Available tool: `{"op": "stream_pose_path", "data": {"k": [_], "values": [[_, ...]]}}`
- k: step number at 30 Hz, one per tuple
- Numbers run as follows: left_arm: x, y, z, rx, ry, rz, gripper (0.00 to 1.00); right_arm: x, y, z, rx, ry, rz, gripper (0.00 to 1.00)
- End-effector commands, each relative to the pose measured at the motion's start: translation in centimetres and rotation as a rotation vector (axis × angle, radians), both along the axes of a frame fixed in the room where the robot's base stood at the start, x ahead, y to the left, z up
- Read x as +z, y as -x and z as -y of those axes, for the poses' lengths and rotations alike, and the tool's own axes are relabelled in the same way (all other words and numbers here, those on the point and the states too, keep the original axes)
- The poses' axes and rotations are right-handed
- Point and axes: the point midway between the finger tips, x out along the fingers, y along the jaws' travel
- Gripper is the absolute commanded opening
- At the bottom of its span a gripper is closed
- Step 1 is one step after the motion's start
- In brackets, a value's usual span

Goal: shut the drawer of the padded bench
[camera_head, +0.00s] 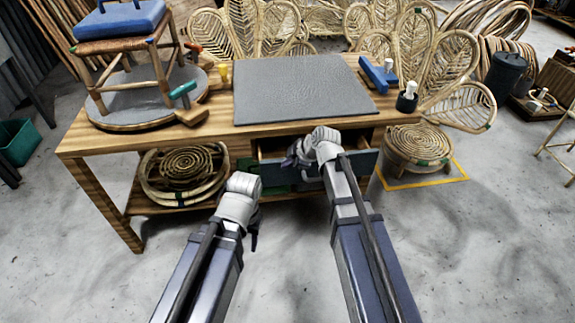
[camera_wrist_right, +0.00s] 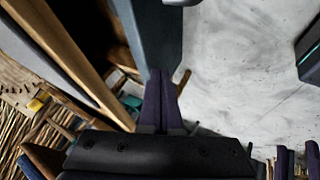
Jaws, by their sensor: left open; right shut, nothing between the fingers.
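The padded bench (camera_head: 95,152) is a wooden table with a grey pad (camera_head: 300,88) on its top. Its drawer (camera_head: 365,165) has a dark blue-grey front and stands partly open, with a gap showing behind the front. My right gripper (camera_head: 293,159) is at the drawer front, partly hidden by its own wrist. In the right wrist view its fingers (camera_wrist_right: 160,74) are together and empty, with their tips at the drawer's dark panel (camera_wrist_right: 152,35). I cannot tell whether they touch it. My left gripper (camera_head: 254,238) is open, apart from the drawer, low in front of the bench.
A stool with a blue cushion (camera_head: 122,18) stands on the bench's left end. A blue tool (camera_head: 378,74) and a dark cup (camera_head: 407,98) are at its right. Rattan coils (camera_head: 183,168) lie on the lower shelf. A round rattan seat (camera_head: 418,143) stands right of the bench. The front floor is clear.

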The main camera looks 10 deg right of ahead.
Motion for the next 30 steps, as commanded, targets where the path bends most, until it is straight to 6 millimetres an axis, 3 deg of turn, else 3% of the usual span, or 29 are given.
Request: {"op": "stream_pose_path", "data": {"k": [5,15,30], "values": [[0.0,0.0,0.0,0.000,0.000,0.000,0.50,0.0,-1.5,0.0,0.000,0.000,0.000,0.00],[0.0,0.0,0.0,0.000,0.000,0.000,0.50,0.0,-9.0,-0.3,0.000,0.000,0.000,0.00],[0.0,0.0,0.0,0.000,0.000,0.000,0.50,0.0,-9.0,-0.4,0.000,0.000,0.000,0.00]]}}
